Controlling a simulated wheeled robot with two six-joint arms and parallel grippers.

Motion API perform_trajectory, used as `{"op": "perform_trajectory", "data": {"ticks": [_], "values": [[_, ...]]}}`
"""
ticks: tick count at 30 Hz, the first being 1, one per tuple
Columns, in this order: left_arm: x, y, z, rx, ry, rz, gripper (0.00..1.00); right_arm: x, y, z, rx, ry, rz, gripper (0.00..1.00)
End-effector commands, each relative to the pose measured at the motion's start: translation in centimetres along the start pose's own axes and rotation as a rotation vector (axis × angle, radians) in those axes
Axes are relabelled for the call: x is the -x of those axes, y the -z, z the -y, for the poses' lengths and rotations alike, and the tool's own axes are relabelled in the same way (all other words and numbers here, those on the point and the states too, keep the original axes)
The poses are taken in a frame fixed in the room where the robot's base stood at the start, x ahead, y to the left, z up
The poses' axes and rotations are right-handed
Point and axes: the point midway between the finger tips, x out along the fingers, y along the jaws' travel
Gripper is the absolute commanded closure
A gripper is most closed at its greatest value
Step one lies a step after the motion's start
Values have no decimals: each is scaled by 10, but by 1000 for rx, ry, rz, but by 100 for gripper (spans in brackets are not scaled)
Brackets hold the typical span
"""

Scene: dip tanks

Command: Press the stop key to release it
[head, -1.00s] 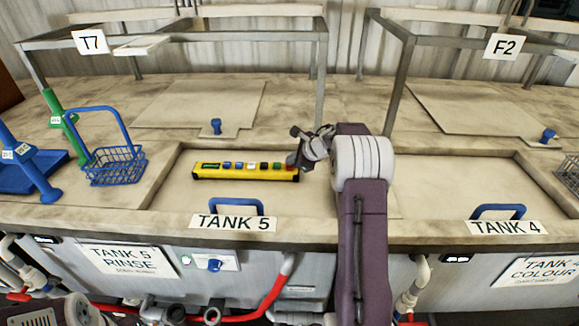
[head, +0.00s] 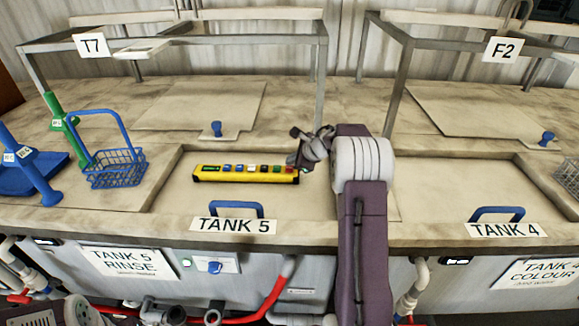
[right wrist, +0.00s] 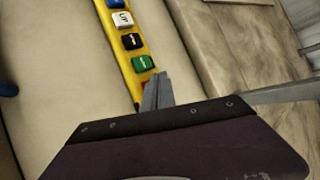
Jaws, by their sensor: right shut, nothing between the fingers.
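A yellow key box (head: 245,174) lies on the closed lid of tank 5. It carries a row of coloured keys, and it also shows in the right wrist view (right wrist: 125,14). The red key (head: 289,169) is at its right end. In the right wrist view only a sliver of red shows beside my fingers, and the rest is hidden. My right gripper (head: 296,160) is shut and empty, with its tips at the red key's end of the box. I cannot tell whether the tips touch the key. The green key (right wrist: 143,63) is clear of the fingers. My left gripper is not in view.
The tank 5 lid has a blue handle (head: 236,208) in front of the box. A blue wire basket (head: 115,170) stands at the left. Metal frame posts (head: 321,85) rise behind. The tank 4 lid (head: 450,185) at the right is bare.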

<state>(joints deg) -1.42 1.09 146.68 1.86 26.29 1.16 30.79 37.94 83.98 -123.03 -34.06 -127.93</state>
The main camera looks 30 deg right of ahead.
Motion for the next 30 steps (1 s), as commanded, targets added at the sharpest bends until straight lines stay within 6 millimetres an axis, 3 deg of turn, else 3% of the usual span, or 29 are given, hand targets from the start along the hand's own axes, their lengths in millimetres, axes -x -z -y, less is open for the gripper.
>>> {"op": "perform_trajectory", "data": {"ticks": [11, 27, 30], "values": [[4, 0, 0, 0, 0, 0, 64, 4, -3, 3, 1, 1, 0, 100], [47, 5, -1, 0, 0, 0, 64, 39, -28, 28, 1, 1, 0, 100], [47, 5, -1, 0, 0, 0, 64, 39, -28, 29, 1, 1, 0, 100]]}}
